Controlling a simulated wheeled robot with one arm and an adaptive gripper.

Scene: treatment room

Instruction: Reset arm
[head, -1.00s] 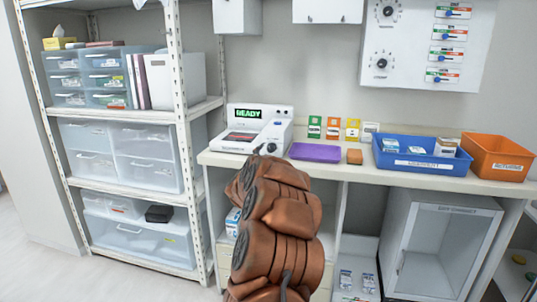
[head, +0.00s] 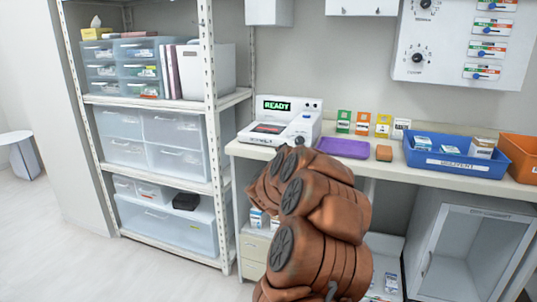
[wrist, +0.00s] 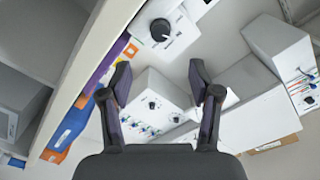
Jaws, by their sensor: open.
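My arm is a bulky copper-brown shape in the lower middle of the head view, in front of the counter. My gripper (wrist: 158,84) shows in the wrist view with its two dark fingers spread apart and nothing between them. Beyond the fingers are the wall and its boxes, well away from the fingertips. The gripper's fingers cannot be made out in the head view.
The counter (head: 455,182) holds a white device reading READY (head: 290,122), a purple pad (head: 342,147), a blue tray (head: 460,165) and an orange bin (head: 521,157). A metal shelf with drawers (head: 170,130) stands left. Open floor (head: 90,255) lies at the lower left.

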